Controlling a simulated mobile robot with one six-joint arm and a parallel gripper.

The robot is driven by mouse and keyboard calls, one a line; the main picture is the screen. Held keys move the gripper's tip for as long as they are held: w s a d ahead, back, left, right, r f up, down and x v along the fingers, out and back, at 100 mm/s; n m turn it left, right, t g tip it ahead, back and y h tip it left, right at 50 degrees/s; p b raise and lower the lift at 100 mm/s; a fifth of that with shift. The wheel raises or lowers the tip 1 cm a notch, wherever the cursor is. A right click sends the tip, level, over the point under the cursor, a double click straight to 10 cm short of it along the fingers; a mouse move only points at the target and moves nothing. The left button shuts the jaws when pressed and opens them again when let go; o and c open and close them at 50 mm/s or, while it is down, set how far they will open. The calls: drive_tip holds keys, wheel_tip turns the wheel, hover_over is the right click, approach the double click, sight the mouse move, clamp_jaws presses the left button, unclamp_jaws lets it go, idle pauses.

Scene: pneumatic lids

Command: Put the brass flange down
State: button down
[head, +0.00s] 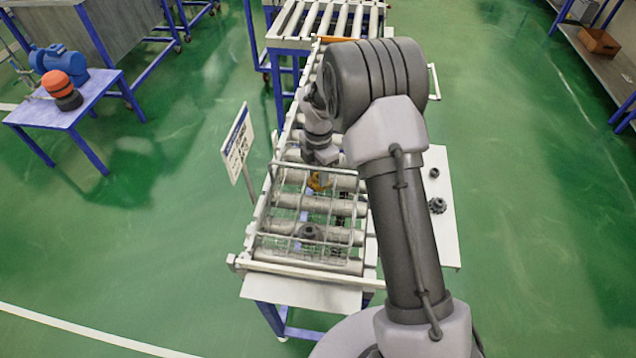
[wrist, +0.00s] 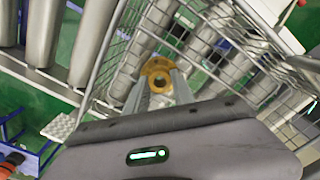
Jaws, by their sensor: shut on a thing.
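The basket's wire wall also shows in the wrist view (wrist: 108,52). I cannot tell whether the flange touches the basket floor. My arm hides part of the basket's right side.
The basket stands on a roller conveyor (head: 300,268). A white side shelf (head: 447,228) at right holds dark parts. A sign (head: 236,145) stands at the conveyor's left. A blue-legged table (head: 75,108) is further left.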

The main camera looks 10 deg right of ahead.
drive_tip(key=shift+f, duration=1)
drive_tip(key=c, duration=1.1)
unclamp_jaws()
drive_tip(key=s+r+m+t+p, duration=0.1)
drive_tip(key=s+r+m, duration=0.15)
drive_tip(key=r, duration=0.85)
drive_tip(key=s+r+m+p, duration=0.15)
drive_tip(key=r+m, duration=0.25)
drive_tip(key=r, duration=0.7)
drive_tip(key=s+a+r+m+t, duration=0.1)
drive_tip(key=s+r+m, duration=0.2)
drive_tip(key=s+m, duration=0.3)
drive_tip(key=s+a+r+m+t+y, duration=0.1)
drive_tip(key=s+r+m+t, duration=0.1)
drive_tip(key=s+m, duration=0.5)
drive_tip(key=s+a+r+m+t+y, duration=0.1)
drive_tip(key=s+r+m, duration=0.3)
drive_tip(key=s, duration=0.9)
drive_tip(key=shift+a+r+m+t+b, duration=0.15)
drive_tip(key=shift+a+m+t+b, duration=0.1)
drive_tip(key=shift+m, duration=0.6)
drive_tip(key=shift+a+r+m+t+b, duration=0.1)
drive_tip(key=shift+a+m+t, duration=0.1)
drive_tip(key=shift+m, duration=0.6)
